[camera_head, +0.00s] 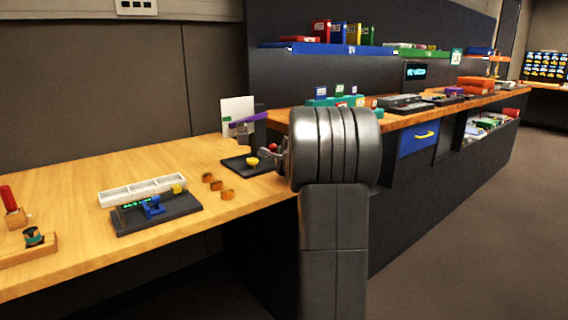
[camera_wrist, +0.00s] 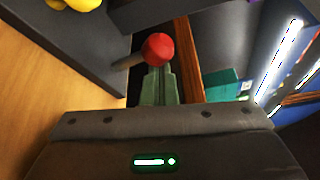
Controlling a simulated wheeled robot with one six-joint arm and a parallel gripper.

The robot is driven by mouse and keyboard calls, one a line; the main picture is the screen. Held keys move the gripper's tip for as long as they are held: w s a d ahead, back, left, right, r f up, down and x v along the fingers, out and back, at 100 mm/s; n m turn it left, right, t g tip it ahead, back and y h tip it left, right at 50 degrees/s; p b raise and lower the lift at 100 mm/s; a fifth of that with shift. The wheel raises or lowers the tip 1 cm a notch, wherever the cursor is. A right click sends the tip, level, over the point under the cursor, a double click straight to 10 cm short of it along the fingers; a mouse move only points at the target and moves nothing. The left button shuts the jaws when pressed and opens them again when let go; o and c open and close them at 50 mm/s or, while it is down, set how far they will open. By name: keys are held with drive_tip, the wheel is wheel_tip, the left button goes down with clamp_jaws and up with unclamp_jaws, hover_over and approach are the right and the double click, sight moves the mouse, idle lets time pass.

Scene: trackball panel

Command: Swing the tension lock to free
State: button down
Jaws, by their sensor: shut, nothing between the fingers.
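A dark panel (camera_head: 240,165) lies on the wooden bench near its right end, with a yellow knob (camera_head: 253,162) on it. In the wrist view, a red ball (camera_wrist: 158,49) sits on a short tan stem at the side of the dark panel (camera_wrist: 60,42). It looks like the tension lock's lever, but no label shows. My gripper (camera_wrist: 157,72) is shut and empty, its fingertips right at the red ball; I cannot tell whether they touch. In the head view my arm hides part of the panel, and my gripper (camera_head: 268,158) is small beside it.
A white card with a purple bar (camera_head: 246,121) stands behind the panel. Several orange-brown blocks (camera_head: 218,186) and a dark tray with a blue part (camera_head: 152,207) lie to the left. A shelf wall with a blue drawer (camera_head: 418,138) is at right. Bare bench lies in front.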

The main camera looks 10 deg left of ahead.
drive_tip(key=shift+s+a+b, duration=0.45)
drive_tip(key=shift+s+b, duration=0.1)
drive_tip(key=shift+b, duration=0.05)
drive_tip(key=shift+s, duration=0.1)
idle(0.5)
